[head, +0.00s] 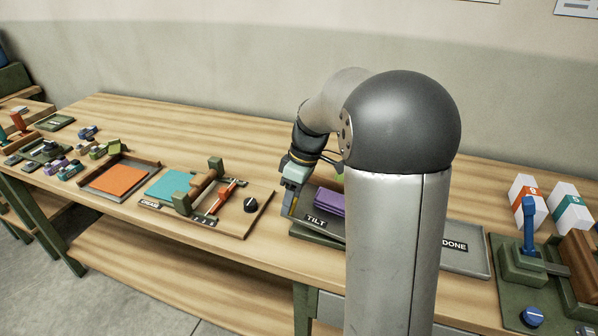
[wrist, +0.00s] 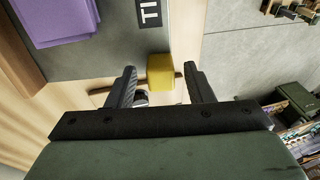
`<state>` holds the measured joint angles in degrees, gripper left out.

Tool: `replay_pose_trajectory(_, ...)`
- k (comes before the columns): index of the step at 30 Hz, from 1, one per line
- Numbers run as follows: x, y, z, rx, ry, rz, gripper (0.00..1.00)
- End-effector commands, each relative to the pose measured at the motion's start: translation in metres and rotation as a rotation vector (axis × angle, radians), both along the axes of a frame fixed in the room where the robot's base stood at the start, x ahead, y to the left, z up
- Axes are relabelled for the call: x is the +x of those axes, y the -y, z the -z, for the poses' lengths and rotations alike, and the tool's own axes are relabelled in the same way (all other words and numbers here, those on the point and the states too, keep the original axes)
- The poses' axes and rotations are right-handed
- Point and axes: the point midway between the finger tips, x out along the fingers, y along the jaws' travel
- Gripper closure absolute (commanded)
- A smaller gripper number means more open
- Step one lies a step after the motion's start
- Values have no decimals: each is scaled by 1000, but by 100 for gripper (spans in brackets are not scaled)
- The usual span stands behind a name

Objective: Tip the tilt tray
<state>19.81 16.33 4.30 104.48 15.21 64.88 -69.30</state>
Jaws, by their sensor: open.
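The tilt tray (head: 306,207) is a grey tray on a dark green base, with a TILT label (head: 316,221) at its front edge. Purple sheets (head: 329,201) lie on it. In the wrist view the tray (wrist: 112,58) shows with the purple sheets (wrist: 55,18) at the upper left. A yellow grip (wrist: 160,72) sticks out from the tray's edge. My gripper (wrist: 158,76) is open, with one finger on each side of the yellow grip. Clear gaps show on both sides in the picture; depth is hard to judge. My arm hides the tray's right part in the head view.
A grey DONE tray (head: 470,262) stands right of my arm. Further right is a green fixture (head: 520,265) with a blue lever. Left is a wooden CREASE board (head: 262,196) with a red handle and black knob, and an orange sheet (head: 118,180) in a tray.

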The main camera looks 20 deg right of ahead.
Motion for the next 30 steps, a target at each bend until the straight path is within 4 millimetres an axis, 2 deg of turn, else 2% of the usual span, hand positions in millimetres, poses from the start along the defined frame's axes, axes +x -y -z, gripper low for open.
replay_pose_trajectory(5, 1, 10, -32, -3, 6, 2, 53)
replay_pose_trajectory(12, 2, 26, -90, -3, 5, 2, 53)
replay_pose_trajectory(18, 2, 38, -131, -2, 3, 2, 53)
replay_pose_trajectory(24, 2, 44, -155, -1, 2, 2, 53)
replay_pose_trajectory(30, 1, 46, -161, -1, 0, 1, 53)
